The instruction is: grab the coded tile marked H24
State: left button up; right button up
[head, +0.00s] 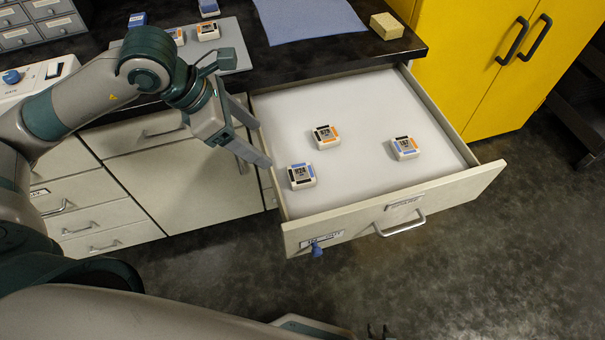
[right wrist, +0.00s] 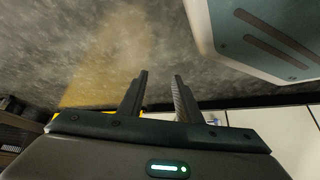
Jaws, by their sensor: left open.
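An open drawer (head: 360,92) holds three coded tiles. The nearest tile (head: 301,176), white with blue edges, sits at the drawer's left front; its small code looks like H24. A second tile (head: 325,136) with an orange side sits behind it, and a third tile (head: 404,148) with blue and orange sides lies to the right; their codes are hard to read. My left gripper (head: 263,146) is open and empty, above the drawer's left edge, behind and left of the nearest tile and apart from it. My right gripper (right wrist: 161,75) is open and empty over the floor.
The dark counter (head: 290,62) behind the drawer carries a grey tray (head: 236,38) with more tiles, a blue mat (head: 308,17) and a yellowish block (head: 386,26). A yellow cabinet (head: 470,70) stands right.

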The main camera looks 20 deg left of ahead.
pick_arm(q)
jog(key=p, duration=0.2)
send_near(301, 174)
jog(key=shift+x, duration=0.9)
jog(key=shift+w+d+f, duration=0.25)
jog(key=shift+d+f, duration=0.05)
jog(key=shift+f, duration=0.25)
pick_arm(e)
jog(key=shift+w+a+r+t+y, duration=0.15)
jog(key=shift+w+a+r+t, duration=0.05)
jog(key=shift+a+r+t, duration=0.25)
jog(key=shift+w+a+r+t+y, duration=0.15)
jog(key=shift+a+r+t, duration=0.2)
jog(key=shift+a+r, duration=0.15)
jog(key=shift+r, duration=0.1)
